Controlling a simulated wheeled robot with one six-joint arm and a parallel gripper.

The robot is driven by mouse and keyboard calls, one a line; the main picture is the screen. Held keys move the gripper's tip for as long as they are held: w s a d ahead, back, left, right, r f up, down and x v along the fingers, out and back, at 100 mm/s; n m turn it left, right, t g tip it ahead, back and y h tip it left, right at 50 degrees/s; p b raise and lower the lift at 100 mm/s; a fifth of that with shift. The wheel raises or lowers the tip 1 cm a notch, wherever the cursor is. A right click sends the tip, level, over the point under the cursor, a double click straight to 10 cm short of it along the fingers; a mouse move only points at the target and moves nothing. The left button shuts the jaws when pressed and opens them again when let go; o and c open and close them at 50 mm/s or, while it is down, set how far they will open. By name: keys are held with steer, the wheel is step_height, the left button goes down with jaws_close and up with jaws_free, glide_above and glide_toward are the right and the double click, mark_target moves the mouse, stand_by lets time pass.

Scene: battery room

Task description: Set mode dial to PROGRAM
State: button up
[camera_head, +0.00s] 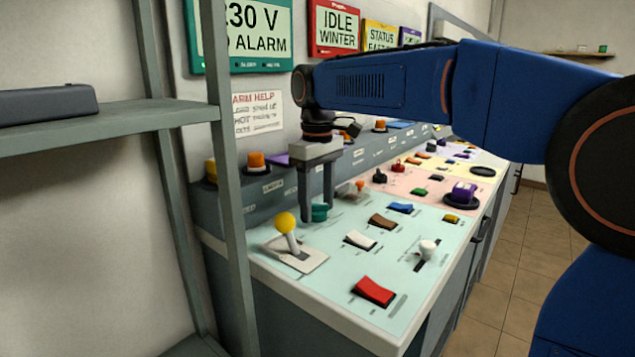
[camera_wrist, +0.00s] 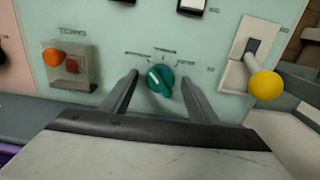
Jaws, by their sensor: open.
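The mode dial, a round teal knob with a white pointer mark, sits on the pale green panel in the wrist view (camera_wrist: 160,80). Its mark lies toward the upper left of that view. Small labels surround it, too blurred to read. My gripper (camera_head: 317,208) points down over the panel, with its fingers open. In the wrist view one finger is on each side of the dial, with a gap visible on both sides. In the head view the dial (camera_head: 320,212) shows between and behind the fingertips, partly hidden.
A yellow-knobbed lever (camera_head: 286,223) stands close left of the gripper. A covered orange-and-red control (camera_wrist: 68,62) is on the dial's other side. Rocker switches, including a red one (camera_head: 374,290), and a white slider knob (camera_head: 428,248) lie nearby. A grey shelf post (camera_head: 225,180) stands at left.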

mark_target(317, 204)
step_height(317, 204, up, 17)
stand_by(0.5)
